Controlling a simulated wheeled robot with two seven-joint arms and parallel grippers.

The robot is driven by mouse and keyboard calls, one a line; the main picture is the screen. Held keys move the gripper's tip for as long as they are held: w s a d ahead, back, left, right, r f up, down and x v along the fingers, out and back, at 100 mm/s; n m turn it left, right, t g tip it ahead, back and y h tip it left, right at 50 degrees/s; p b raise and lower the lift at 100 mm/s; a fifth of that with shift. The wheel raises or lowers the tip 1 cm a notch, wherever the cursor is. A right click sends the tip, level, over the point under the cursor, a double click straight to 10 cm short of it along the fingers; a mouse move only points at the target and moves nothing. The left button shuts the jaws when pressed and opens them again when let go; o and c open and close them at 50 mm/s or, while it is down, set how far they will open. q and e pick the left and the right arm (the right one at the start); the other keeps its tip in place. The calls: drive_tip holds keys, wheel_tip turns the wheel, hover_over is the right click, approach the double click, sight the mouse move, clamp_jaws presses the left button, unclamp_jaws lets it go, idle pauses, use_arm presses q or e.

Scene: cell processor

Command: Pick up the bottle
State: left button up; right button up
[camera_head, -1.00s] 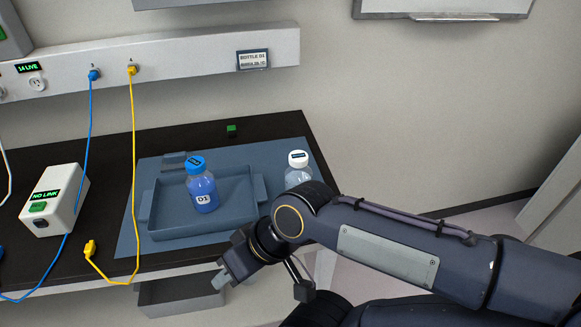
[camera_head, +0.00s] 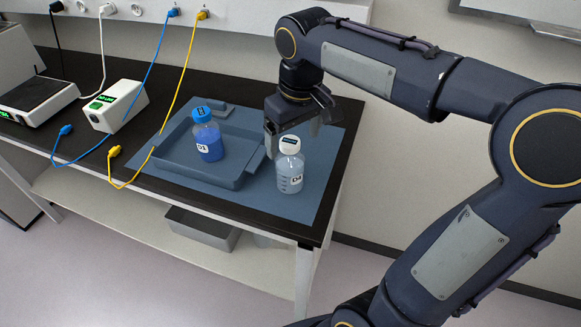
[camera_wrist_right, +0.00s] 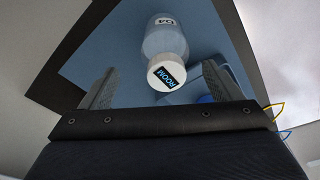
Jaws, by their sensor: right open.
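A clear bottle (camera_head: 290,174) with a white cap stands upright on the blue mat, right of the tray. The wrist view shows the white cap (camera_wrist_right: 167,73), with a dark label reading "ROOM", between and beyond the finger lines. A blue-capped bottle (camera_head: 208,142) with blue liquid, labelled "D1", stands upright in the tray. My right gripper (camera_head: 292,136) is open and empty, just behind and above the clear bottle; its two fingers also show in the wrist view (camera_wrist_right: 157,82). I cannot tell whether a finger touches the bottle. My left gripper is not in view.
The grey-blue tray (camera_head: 228,181) lies left of the clear bottle on the blue mat (camera_head: 310,208). A white box (camera_head: 120,105) with a green display and blue and yellow cables are at left. The table edge is close in front and at right.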

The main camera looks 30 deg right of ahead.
sight(289, 152)
drive_tip(key=f, duration=0.4)
drive_tip(key=shift+w+a, duration=0.25)
drive_tip(key=shift+a, duration=0.15)
drive_tip(key=shift+f, duration=0.45)
drive_tip(key=shift+w, duration=0.1)
drive_tip(key=c, duration=1.2)
drive_tip(key=shift+r, duration=0.15)
drive_tip(key=shift+c, duration=0.2)
drive_tip(key=shift+r, duration=0.25)
wheel_tip(289, 152, up, 2)
drive_tip(key=shift+r, duration=0.1)
drive_tip(key=s+a+r+p, duration=0.1)
drive_tip(key=a+r, duration=0.9)
drive_tip(key=a, duration=0.4)
drive_tip(key=shift+s, duration=0.1)
